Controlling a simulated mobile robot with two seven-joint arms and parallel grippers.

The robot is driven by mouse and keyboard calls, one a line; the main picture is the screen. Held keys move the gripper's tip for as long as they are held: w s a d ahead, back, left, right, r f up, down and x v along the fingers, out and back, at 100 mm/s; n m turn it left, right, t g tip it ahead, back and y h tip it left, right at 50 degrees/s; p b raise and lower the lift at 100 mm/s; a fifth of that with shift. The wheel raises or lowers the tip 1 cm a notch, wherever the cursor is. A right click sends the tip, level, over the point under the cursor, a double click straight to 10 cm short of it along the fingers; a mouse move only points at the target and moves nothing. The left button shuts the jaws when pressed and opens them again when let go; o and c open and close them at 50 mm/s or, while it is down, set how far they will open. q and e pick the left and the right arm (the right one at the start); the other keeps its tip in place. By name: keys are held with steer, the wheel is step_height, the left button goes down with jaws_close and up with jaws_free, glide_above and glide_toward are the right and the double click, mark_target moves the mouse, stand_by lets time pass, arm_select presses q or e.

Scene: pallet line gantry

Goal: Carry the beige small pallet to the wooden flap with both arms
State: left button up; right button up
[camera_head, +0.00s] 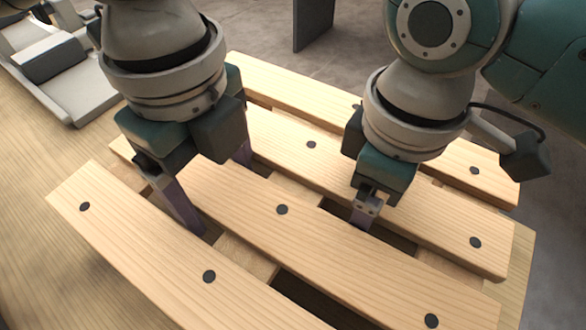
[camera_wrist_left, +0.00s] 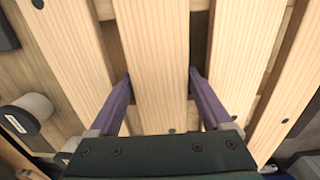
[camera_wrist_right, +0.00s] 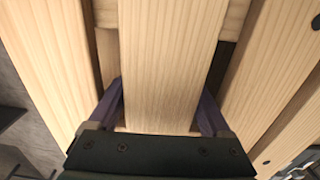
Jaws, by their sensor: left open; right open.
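The beige small pallet (camera_head: 282,190), pale slats with dark round fasteners, lies on a wooden surface (camera_head: 35,235). I cannot tell whether that surface is the wooden flap. My left gripper (camera_head: 218,190) is open, its purple fingers down in the gaps on both sides of one slat, also in the left wrist view (camera_wrist_left: 160,80). My right gripper (camera_wrist_right: 162,92) is open around another slat. In the head view one of its fingers shows in a gap; the other is hidden. Pallet slats fill both wrist views (camera_wrist_left: 160,40) (camera_wrist_right: 165,50).
A grey tray-like fixture (camera_head: 85,90) stands at the upper left, beyond the pallet. A dark upright panel (camera_head: 313,22) stands on the grey floor (camera_head: 265,35) at the back. A pale cylinder (camera_wrist_left: 30,112) shows at the left wrist view's left edge.

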arm_select(q)
jaws_close()
arm_select(e)
jaws_close()
arm_select(q)
steer(key=shift+r, duration=0.1)
stand_by(0.3)
